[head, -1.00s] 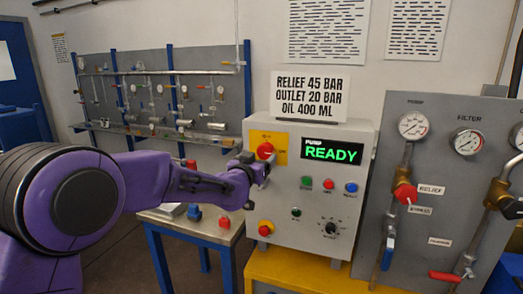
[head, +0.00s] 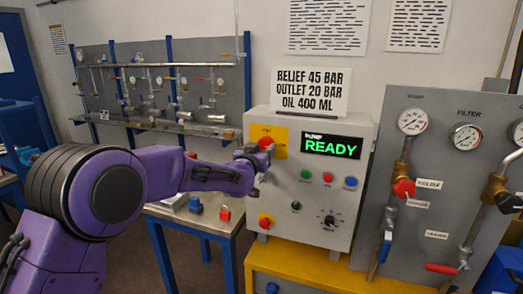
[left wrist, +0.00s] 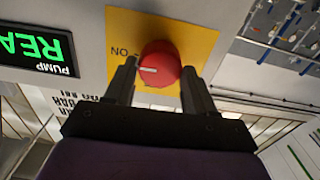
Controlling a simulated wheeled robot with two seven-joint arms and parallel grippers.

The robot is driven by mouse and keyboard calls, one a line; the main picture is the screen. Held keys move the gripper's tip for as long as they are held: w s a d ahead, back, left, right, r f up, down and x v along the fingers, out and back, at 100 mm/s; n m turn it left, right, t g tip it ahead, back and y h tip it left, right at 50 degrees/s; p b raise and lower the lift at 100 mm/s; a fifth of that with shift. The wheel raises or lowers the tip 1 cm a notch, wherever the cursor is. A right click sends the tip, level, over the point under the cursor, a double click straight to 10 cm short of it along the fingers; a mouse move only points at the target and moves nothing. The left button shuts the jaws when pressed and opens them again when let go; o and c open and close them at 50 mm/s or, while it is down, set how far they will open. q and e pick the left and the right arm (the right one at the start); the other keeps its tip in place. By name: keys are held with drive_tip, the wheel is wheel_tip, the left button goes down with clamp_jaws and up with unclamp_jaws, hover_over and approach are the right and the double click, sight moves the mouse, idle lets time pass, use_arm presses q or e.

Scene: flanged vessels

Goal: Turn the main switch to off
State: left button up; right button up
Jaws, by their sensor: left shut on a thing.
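The main switch is a red rotary knob (left wrist: 160,64) on a yellow plate (left wrist: 193,45) at the upper left of the grey control box; the knob also shows in the head view (head: 265,143). A white mark on the knob points toward the ON label, which appears upside down in the left wrist view. My left gripper (left wrist: 160,80) is shut on the knob, one finger on each side. In the head view my left gripper (head: 263,158) partly covers the knob. My right gripper is not in view.
A gauge and valve panel (head: 437,160) stands at right. A small table (head: 190,222) stands below my left arm.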

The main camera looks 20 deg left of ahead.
use_arm(q)
drive_tip(key=n, duration=0.4)
drive_tip(key=n+b, duration=0.1)
drive_tip(key=n, duration=0.3)
drive_tip(key=shift+f+n, duration=0.1)
drive_tip(key=shift+n, duration=0.2)
drive_tip(key=n+b, duration=0.2)
drive_tip(key=n, duration=0.3)
drive_tip(key=shift+n+b, duration=0.85)
drive_tip(key=shift+n, duration=1.25)
drive_tip(key=o, duration=1)
drive_tip(key=shift+o, duration=0.2)
